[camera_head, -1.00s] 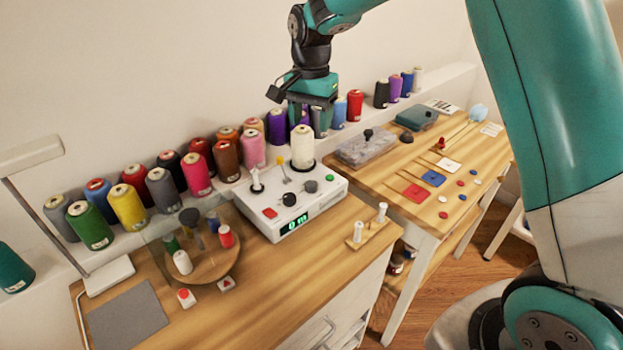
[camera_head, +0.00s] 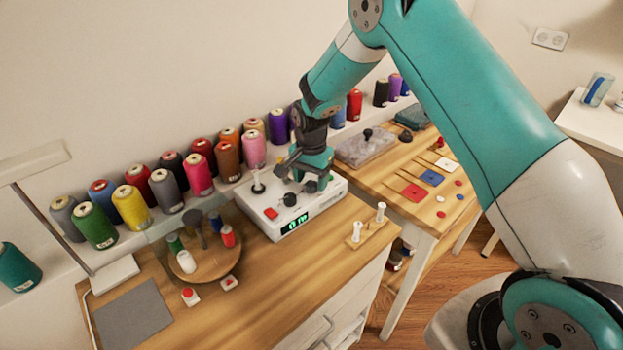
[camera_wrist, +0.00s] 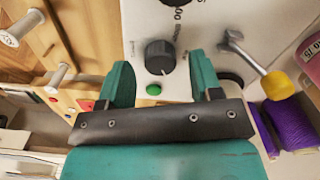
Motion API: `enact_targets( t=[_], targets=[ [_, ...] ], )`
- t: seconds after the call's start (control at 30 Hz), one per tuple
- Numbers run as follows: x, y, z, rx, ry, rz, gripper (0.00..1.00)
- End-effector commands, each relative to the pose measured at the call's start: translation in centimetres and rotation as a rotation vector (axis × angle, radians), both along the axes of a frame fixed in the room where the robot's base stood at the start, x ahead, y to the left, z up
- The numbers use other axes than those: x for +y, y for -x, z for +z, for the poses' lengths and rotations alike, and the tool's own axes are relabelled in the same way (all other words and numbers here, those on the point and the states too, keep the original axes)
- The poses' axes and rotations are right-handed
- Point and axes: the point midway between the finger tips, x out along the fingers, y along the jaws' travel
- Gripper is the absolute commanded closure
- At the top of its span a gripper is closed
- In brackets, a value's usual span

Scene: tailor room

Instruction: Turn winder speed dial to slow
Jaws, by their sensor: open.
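The winder (camera_head: 268,228) is a white box with a green-lit display (camera_head: 295,223) on the left table. Two dark dials sit on its top: one (camera_head: 289,199) near the display, the other (camera_head: 311,187) just under my gripper. In the wrist view a dark dial (camera_wrist: 160,52) with a pale pointer mark lies between my open fingers, next to a green button (camera_wrist: 153,89). My gripper (camera_wrist: 158,66) is empty, and whether it touches the dial I cannot tell. Another dial (camera_wrist: 172,3) with printed numbers beside it is cut off at the top edge.
A lever with a yellow knob (camera_wrist: 277,86) stands close to my right finger in the wrist view. A red button (camera_head: 271,213) and spindle (camera_head: 258,183) are on the winder's left. Thread cones line the wall behind. A peg stand (camera_head: 367,230) is to the right.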

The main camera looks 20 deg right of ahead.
Motion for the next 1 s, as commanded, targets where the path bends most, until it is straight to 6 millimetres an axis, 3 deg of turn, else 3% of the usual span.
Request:
enact_targets(
  t=[0.13,0.43,0.6,0.67,1.0],
  targets=[
    [0.02,0.01,-0.99,0.000,0.000,0.000,0.41],
    [0.01,-0.01,-1.18,-0.001,0.000,0.000,0.41],
    [0.01,-0.01,-1.16,-0.001,0.000,0.000,0.80],
    [0.01,-0.01,-1.16,-0.001,0.000,0.000,0.91],
    [-0.01,-0.02,-1.16,-0.001,0.000,0.042,0.90]
  ],
)
